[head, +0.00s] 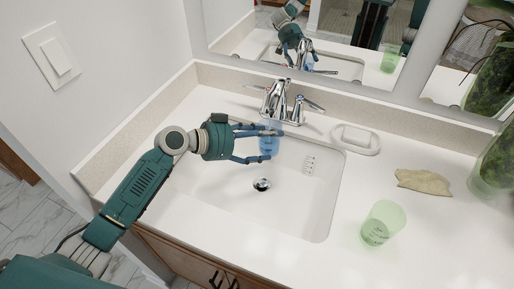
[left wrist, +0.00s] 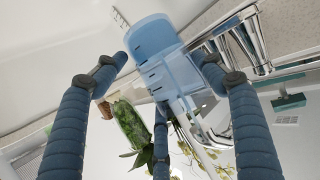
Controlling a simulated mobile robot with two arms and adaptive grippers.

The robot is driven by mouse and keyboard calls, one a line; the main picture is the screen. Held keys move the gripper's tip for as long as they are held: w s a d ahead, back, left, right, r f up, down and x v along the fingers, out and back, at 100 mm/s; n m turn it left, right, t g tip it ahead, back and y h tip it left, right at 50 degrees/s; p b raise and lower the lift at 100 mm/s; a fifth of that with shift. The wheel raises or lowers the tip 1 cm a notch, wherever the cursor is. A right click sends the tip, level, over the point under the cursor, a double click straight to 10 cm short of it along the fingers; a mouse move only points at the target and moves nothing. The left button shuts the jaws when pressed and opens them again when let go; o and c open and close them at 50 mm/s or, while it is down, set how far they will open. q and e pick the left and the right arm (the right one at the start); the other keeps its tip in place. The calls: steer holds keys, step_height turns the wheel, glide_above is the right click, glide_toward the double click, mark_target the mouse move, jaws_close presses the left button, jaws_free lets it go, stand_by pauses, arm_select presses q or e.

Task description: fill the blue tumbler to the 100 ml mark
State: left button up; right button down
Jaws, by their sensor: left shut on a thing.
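The blue tumbler (head: 269,148) is translucent and sits between the fingers of my left gripper (head: 274,141), over the back of the sink basin (head: 215,185). The gripper is shut on it. In the left wrist view the tumbler (left wrist: 155,45) shows dark marks on its wall, with the fingers around it. The chrome faucet (head: 279,98) is just behind and above the tumbler; it also shows in the left wrist view (left wrist: 218,130). I see no clear water stream, and the level inside cannot be read. My right gripper is not in view.
A green tumbler (head: 382,222) stands on the counter right of the sink. A mirror (head: 350,45) rises behind. The front right counter is clear.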

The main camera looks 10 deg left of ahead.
arm_select(q)
steer(key=s+a+p, duration=0.1)
steer(key=s, duration=0.8)
steer(key=shift+s+a, duration=0.15)
steer(key=shift+a, duration=0.25)
steer(key=s+r+p, duration=0.4)
steer(key=r+p, duration=0.4)
steer(key=r, duration=0.3)
steer(key=shift+a, duration=0.35)
